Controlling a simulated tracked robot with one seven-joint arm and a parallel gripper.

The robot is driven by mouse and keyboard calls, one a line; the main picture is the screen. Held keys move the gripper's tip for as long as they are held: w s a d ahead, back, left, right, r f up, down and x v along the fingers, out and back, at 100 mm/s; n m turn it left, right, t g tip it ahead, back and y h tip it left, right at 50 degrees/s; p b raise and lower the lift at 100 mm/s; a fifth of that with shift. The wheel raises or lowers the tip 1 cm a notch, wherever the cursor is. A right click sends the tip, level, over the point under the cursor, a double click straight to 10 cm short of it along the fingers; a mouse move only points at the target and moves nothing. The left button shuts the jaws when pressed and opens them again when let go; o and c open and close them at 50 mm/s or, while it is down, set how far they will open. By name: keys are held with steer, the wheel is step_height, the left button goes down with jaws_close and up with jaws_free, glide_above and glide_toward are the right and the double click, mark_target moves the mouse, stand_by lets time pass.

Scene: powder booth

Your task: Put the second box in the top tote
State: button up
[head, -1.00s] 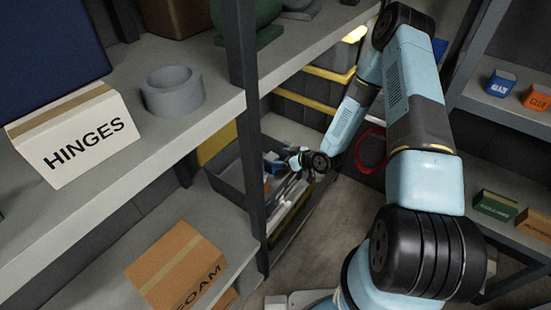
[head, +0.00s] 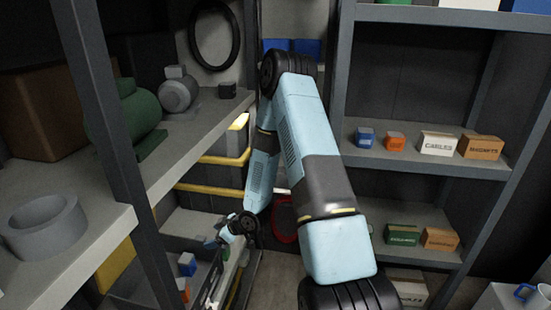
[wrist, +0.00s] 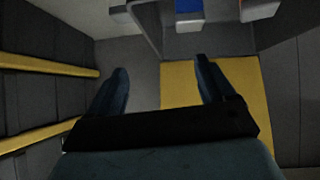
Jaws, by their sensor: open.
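My gripper (head: 226,230) is low at the lower left shelving, small in the head view. In the wrist view its two fingers (wrist: 161,70) are spread apart with nothing between them. Stacked grey totes with yellow rims (head: 222,160) stand at the back, partly behind my arm; the top one has a bright rim. On the right shelf stand a blue box (head: 365,138), an orange box (head: 395,142), a white CABLES box (head: 438,143) and an orange-brown MAGNETS box (head: 481,147). I cannot tell which box is the second one.
A grey bin near my gripper holds a small blue box (head: 187,264) and an orange one. Below the right shelf are a green box (head: 402,235) and a brown box (head: 440,238). Left shelving holds a grey ring (head: 42,222) and a green motor-like part (head: 125,115).

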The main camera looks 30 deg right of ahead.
steer(key=s+d+r+m+h, duration=0.1)
steer(key=d+r+h, duration=0.2)
steer(key=r, duration=0.7)
steer(key=s+d+r+m+h, duration=0.2)
steer(key=d+r, duration=0.2)
steer(key=r, duration=0.5)
steer(key=s+d+r+m+h, duration=0.1)
steer(key=d+r+h, duration=0.2)
steer(key=r, duration=0.7)
steer(key=s+r+m, duration=0.2)
steer(key=s+r, duration=0.3)
steer(key=s, duration=0.4)
steer(key=s+r+m+g, duration=0.1)
steer(key=s+r+m, duration=0.1)
steer(key=s+r, duration=0.4)
steer(key=s+r+m, duration=0.2)
steer(key=s+r, duration=0.3)
steer(key=s, duration=0.7)
steer(key=shift+s+a+r+m+y, duration=0.2)
steer(key=shift+r+m+y, duration=0.1)
steer(key=shift+r, duration=0.1)
steer(key=shift+c, duration=0.2)
